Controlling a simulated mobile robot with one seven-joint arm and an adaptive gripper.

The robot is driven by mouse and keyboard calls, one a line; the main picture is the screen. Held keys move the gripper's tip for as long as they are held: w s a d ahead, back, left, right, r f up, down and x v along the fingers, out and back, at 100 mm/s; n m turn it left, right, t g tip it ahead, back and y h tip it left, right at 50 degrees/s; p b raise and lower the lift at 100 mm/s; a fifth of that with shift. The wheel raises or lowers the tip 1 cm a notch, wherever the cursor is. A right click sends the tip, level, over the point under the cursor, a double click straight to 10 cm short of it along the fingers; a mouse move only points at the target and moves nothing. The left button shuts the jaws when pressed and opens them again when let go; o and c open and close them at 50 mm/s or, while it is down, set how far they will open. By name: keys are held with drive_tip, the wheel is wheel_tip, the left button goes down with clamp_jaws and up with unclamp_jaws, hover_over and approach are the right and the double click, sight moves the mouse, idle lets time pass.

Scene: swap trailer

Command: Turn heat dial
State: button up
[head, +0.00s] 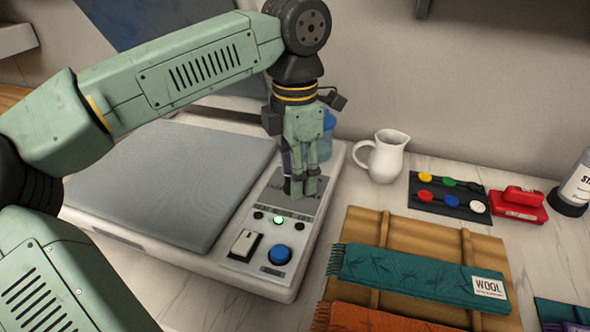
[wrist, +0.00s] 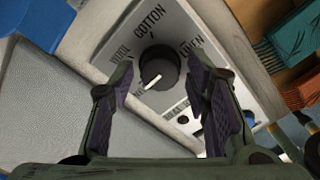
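The heat dial (wrist: 158,68) is a round black knob with a white pointer line, on a grey panel marked WOOL, COTTON and LINEN. In the wrist view its pointer aims to the lower left, below the WOOL mark. My gripper (wrist: 172,95) is open, with one purple-padded finger on each side of the dial in the picture. I cannot tell whether the fingers touch it. In the head view my gripper (head: 302,190) points down over the panel (head: 262,203) of the press (head: 205,262) and hides the dial.
On the press are a lit green button (head: 278,219), a white rocker switch (head: 244,244) and a blue button (head: 278,254). A padded grey plate (head: 175,185) lies left. A white jug (head: 385,157) and a wooden rack (head: 430,241) with folded scarves stand right.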

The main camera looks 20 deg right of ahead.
drive_tip(key=c, duration=0.8)
drive_tip(key=shift+c, duration=0.3)
drive_tip(key=shift+m, duration=0.4)
drive_tip(key=m, duration=0.5)
drive_tip(key=shift+m, duration=0.3)
drive_tip(key=m, duration=0.5)
drive_tip(key=shift+m, duration=0.3)
drive_tip(key=o, duration=1.2)
